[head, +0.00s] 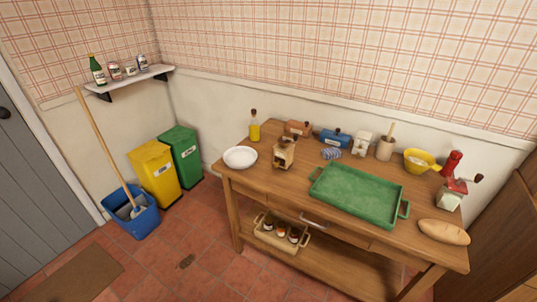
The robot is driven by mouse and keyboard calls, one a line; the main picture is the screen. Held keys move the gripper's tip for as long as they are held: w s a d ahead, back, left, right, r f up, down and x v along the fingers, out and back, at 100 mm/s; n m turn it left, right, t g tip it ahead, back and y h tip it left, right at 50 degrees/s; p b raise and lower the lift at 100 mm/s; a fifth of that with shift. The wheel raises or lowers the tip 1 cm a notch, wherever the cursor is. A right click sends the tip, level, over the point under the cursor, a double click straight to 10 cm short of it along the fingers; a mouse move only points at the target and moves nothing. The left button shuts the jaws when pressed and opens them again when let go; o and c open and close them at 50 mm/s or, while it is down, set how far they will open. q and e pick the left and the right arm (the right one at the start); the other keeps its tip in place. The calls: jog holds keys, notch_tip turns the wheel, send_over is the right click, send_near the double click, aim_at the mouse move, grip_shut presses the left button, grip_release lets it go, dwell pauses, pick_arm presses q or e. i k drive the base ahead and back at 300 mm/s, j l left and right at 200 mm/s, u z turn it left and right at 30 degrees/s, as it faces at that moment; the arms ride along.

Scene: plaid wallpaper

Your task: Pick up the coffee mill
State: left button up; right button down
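A wooden coffee mill (284,155) with a dark knob on top stands upright on the left part of the wooden table (262,187), just right of a white plate (240,157). A second mill-like thing (450,197) with a pale green body, a red top and a dark-knobbed crank stands at the table's right end. Neither of my grippers shows in the head view.
A green tray (318,193) fills the table's middle; bread (443,232) lies at its right front. A bottle (254,127), boxes, a mortar (385,149) and a yellow bowl (414,168) line the back. Bins (154,172) and a blue bucket (143,222) stand left; tiled floor before the table is open.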

aim_at(284, 150)
jog(key=i+j+z, duration=0.2)
jog(key=j+z, duration=0.15)
jog(key=z, duration=0.15)
jog(key=i+j+z, duration=0.1)
jog(key=j+z, duration=0.4)
jog(key=i+j+z, duration=0.1)
jog(key=j+z, duration=0.2)
jog(key=z, duration=0.2)
